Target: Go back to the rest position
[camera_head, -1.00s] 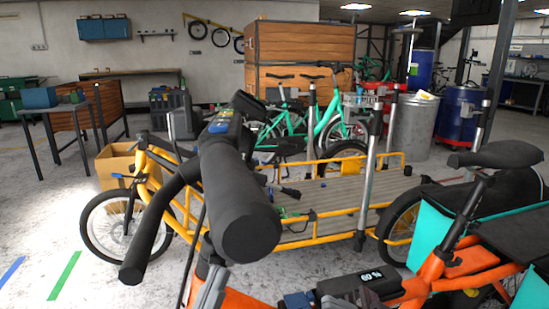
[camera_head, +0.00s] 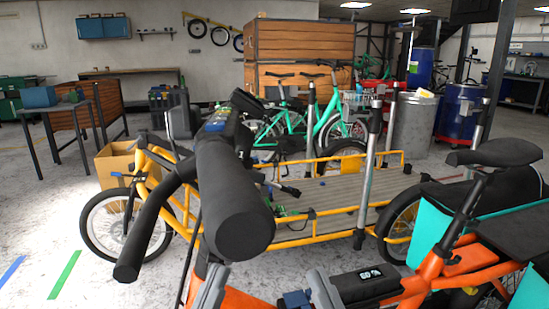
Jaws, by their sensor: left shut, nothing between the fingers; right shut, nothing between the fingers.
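My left gripper (camera_head: 209,289) shows as a grey piece at the bottom edge, left of the orange bike's frame. It is shut and empty. My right gripper (camera_head: 322,289) shows as a grey piece at the bottom edge, beside the black display. It is also shut and empty. Most of both arms is out of view. The orange cargo bike (camera_head: 425,275) stands right in front, with its large black handlebar grip (camera_head: 235,205) rising close to the camera between and above the grippers.
The black display (camera_head: 365,284) on the orange bike is close to my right gripper. A yellow cargo bike (camera_head: 300,243) with a grey deck stands behind. A cardboard box (camera_head: 115,163) is at its front left. The floor (camera_head: 95,250) at the lower left is open.

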